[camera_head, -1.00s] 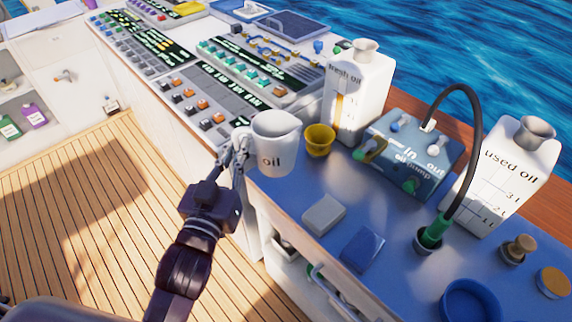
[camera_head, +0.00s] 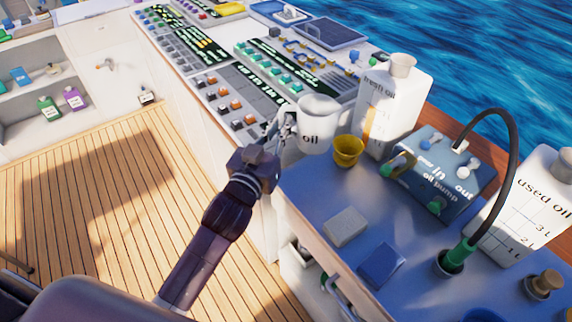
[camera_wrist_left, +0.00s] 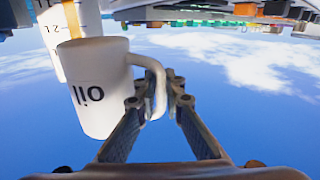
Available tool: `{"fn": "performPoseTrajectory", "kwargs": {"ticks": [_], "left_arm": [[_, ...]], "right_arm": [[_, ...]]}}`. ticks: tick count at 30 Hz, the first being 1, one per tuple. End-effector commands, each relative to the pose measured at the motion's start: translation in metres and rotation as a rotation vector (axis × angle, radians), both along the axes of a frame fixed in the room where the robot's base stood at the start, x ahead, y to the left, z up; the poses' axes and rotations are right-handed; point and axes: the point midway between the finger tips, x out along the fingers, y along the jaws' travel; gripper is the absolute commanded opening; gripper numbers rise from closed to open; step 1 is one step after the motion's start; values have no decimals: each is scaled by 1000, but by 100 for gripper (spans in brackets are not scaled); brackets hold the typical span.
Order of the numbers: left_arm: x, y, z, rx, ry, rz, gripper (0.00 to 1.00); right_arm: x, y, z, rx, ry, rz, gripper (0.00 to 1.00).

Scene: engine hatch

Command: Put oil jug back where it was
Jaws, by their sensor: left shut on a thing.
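The white oil jug (camera_head: 316,130), lettered "oil", is at the left edge of the blue counter, beside the control panels. My left gripper (camera_head: 284,127) is shut on the jug's handle. In the left wrist view the jug (camera_wrist_left: 97,90) looks upside down, and its handle (camera_wrist_left: 157,88) lies between the fingers of my left gripper (camera_wrist_left: 165,92). I cannot tell whether the jug's base touches the counter. My right gripper is not in view.
A yellow cup (camera_head: 347,151) stands close to the jug's right, with the fresh oil container (camera_head: 395,108) behind it. The oil pump (camera_head: 432,175) and used oil container (camera_head: 530,205) are further right. A white block (camera_head: 346,226) and blue block (camera_head: 381,264) lie in front.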

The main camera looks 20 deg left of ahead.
Motion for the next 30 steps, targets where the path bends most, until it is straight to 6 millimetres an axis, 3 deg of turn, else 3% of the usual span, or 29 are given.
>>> {"fn": "performPoseTrajectory", "kwargs": {"ticks": [3, 9, 15, 22, 30], "left_arm": [[0, 0, -34, -4, 2, 0, 0], [0, -1, -71, -3, -2, -1, 0], [0, 0, -86, -1, -3, 0, 0], [0, 0, -119, -4, -2, 0, 0], [0, 0, -124, -1, -4, -2, 0]], "right_arm": [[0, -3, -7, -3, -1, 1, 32], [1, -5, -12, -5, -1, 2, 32], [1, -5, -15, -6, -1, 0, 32], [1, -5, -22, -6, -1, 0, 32], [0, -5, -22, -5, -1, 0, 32]]}}
